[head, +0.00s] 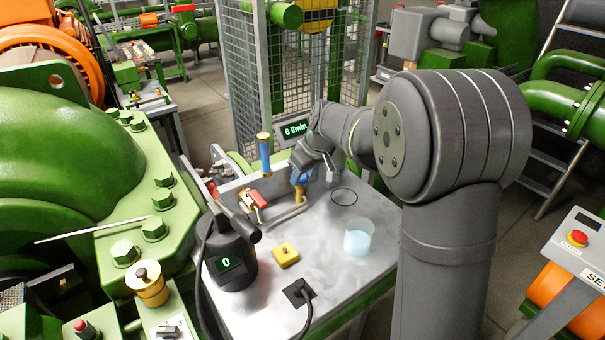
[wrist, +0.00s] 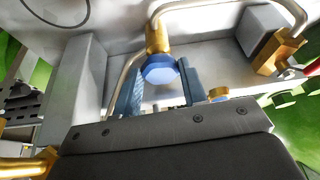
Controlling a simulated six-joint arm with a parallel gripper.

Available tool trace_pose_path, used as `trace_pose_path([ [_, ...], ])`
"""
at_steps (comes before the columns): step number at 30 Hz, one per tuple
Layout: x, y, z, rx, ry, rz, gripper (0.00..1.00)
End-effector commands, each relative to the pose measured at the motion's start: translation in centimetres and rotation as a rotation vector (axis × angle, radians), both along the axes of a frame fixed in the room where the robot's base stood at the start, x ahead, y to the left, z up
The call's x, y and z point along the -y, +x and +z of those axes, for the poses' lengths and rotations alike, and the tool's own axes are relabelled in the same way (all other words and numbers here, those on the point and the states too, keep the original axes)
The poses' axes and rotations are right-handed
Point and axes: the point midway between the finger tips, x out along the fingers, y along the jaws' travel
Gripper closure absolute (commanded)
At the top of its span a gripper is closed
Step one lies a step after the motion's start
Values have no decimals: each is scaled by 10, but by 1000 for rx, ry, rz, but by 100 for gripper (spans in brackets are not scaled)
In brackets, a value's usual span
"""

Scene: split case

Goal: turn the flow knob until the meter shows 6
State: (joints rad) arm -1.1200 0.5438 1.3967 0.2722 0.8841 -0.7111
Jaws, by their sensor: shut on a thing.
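The flow knob is a blue knob on a brass valve, and it shows best in the wrist view (wrist: 160,70). My gripper (wrist: 160,82) has one blue-grey finger on each side of the knob and is shut on it. In the head view my gripper (head: 308,172) reaches the valve from the right at the back of the metal bench, and largely covers the knob. The meter (head: 296,129), a small dark display behind the gripper, shows "6 l/min" in green.
A clear cup with pale blue liquid (head: 358,242) stands on the bench (head: 325,262). A dark device reading 0 (head: 231,262), a yellow block (head: 285,254), a red-handled valve (head: 257,199) and a blue-and-brass upright part (head: 264,152) stand to the left. A thin black ring (head: 344,204) marks the bench.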

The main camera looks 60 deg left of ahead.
Motion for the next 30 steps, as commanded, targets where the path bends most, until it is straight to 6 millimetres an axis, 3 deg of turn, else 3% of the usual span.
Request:
trace_pose_path([
  [15, -2, 4, 0, 0, 0, 327, 84],
  [30, -2, 5, 0, 1, -1, 385, 84],
])
